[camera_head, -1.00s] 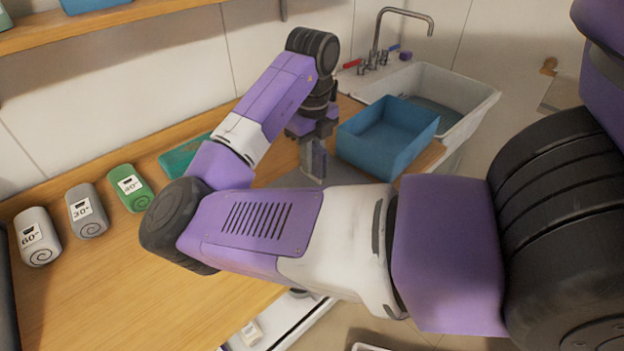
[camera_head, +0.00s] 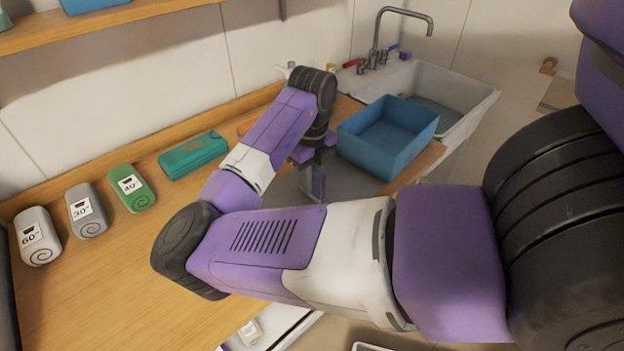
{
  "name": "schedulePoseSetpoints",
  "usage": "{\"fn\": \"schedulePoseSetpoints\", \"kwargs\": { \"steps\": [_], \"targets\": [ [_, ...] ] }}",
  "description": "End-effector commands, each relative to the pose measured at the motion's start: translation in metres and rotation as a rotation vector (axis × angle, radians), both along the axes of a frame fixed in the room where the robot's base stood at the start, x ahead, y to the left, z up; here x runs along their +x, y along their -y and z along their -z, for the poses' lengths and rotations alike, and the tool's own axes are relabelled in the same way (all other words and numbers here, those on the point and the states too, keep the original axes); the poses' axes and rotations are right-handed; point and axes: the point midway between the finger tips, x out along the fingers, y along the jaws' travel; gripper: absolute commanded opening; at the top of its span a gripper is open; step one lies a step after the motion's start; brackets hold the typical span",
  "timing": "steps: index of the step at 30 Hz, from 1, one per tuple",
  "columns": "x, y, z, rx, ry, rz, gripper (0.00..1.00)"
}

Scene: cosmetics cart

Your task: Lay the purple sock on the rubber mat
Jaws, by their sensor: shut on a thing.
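My gripper (camera_head: 316,192) points down at the back of the worktop, left of the blue bin. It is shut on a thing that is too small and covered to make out. I cannot pick out the purple sock in this view. A flat grey surface, which looks like the rubber mat (camera_head: 348,186), lies under and around the gripper. My forearm hides much of it. I cannot tell whether the fingertips touch it.
A blue bin (camera_head: 365,153) stands right of my gripper, before a white sink (camera_head: 470,100) with a tap. A teal case (camera_head: 193,156) and green (camera_head: 133,190), blue-grey (camera_head: 87,212) and light grey (camera_head: 38,238) labelled rolls line the worktop's left. A shelf hangs above.

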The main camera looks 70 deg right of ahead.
Motion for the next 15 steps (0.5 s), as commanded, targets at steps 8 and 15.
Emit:
{"fn": "schedulePoseSetpoints", "kwargs": {
  "steps": [8, 15],
  "targets": [
    [0.0001, -0.0001, 0.0006, 0.000, 0.000, 0.000, 0.42],
    [0.0003, -0.0001, -0.0036, 0.000, 0.000, 0.000, 0.42]
  ]
}}
